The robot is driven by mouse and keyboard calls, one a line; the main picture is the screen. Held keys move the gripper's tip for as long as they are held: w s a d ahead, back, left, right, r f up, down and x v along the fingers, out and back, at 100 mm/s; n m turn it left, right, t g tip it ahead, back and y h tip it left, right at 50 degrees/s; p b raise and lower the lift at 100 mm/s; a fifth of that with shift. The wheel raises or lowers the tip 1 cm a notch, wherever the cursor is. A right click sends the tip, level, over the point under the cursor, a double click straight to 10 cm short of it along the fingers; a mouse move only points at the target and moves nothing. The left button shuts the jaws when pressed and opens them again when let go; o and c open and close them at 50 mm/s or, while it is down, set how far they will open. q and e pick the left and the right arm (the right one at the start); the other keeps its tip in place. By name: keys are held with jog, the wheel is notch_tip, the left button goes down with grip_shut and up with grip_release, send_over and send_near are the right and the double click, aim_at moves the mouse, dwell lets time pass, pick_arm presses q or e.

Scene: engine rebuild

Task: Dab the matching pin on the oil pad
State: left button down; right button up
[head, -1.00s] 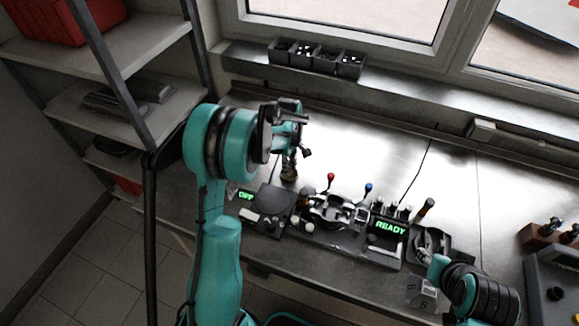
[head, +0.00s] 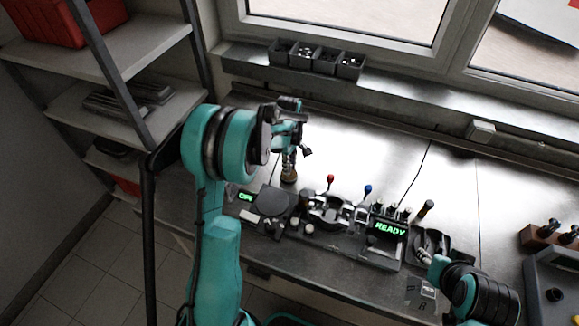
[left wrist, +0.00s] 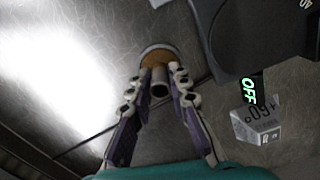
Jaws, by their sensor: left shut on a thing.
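My left gripper (left wrist: 158,92) is shut on a hollow grey metal pin (left wrist: 159,83), held end-on to the left wrist camera. The round tan oil pad (left wrist: 154,53) in its pale-rimmed dish lies just beyond the pin's far end. I cannot tell whether the pin touches it. In the head view, my left gripper (head: 289,155) is above the oil pad (head: 288,176) at the left part of the bench, and the pin is too small to make out. My right gripper (head: 430,262) is at the lower right by a dark tray (head: 460,249); its fingers are unclear.
A fixture (head: 331,209) and a READY display (head: 390,229) are further right. Small bins (head: 317,59) sit on the window ledge. The bench behind the pad is clear.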

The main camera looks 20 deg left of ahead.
pick_arm(q)
jog(key=shift+r+p, duration=1.55)
jog(key=shift+r, duration=1.35)
jog(key=shift+s+f, duration=0.1)
